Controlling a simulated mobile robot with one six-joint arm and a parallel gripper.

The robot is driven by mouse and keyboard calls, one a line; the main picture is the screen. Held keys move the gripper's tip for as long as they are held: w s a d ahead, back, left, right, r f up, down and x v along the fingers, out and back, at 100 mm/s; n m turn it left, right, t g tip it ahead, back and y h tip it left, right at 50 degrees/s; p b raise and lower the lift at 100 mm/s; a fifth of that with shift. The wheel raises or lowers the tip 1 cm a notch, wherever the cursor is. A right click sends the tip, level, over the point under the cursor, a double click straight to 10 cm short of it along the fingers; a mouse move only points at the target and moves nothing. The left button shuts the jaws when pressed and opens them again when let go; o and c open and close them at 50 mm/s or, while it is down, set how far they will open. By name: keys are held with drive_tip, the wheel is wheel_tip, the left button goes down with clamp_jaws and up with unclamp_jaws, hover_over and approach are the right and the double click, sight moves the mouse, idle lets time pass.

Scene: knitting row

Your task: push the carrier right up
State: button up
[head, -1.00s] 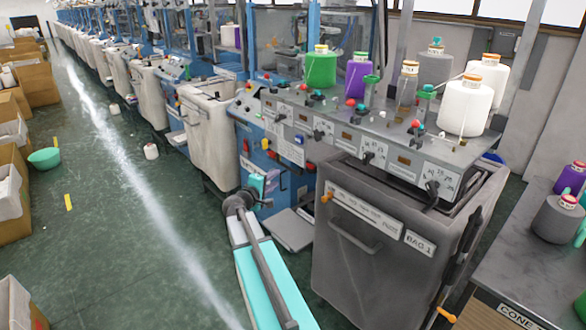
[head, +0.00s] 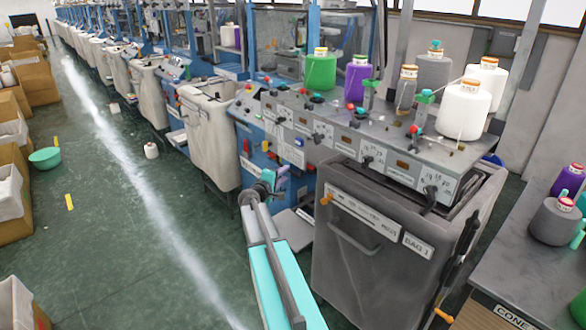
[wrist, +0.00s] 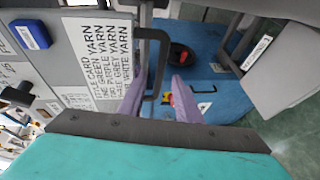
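I cannot pick out with certainty which part is the carrier. My gripper (head: 268,182) is in front of the blue lower front of the near knitting machine (head: 283,140), left of the grey bag bin. In the wrist view its two purple fingers (wrist: 165,95) are apart with nothing clamped between them. A dark bent handle (wrist: 163,70) shows in and behind the gap; I cannot tell if a finger touches it. Beside it is a white label listing yarn colours (wrist: 98,50).
The grey bin marked BAG 1 (head: 360,255) stands right of my arm. Yarn cones, such as a green one (head: 320,72) and a white one (head: 463,110), stand on the machine top. A cone table (head: 530,270) is at right. The aisle floor (head: 110,250) is open at left.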

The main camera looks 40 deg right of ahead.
drive_tip(key=shift+p+x, duration=0.75)
drive_tip(key=shift+x, duration=2.1)
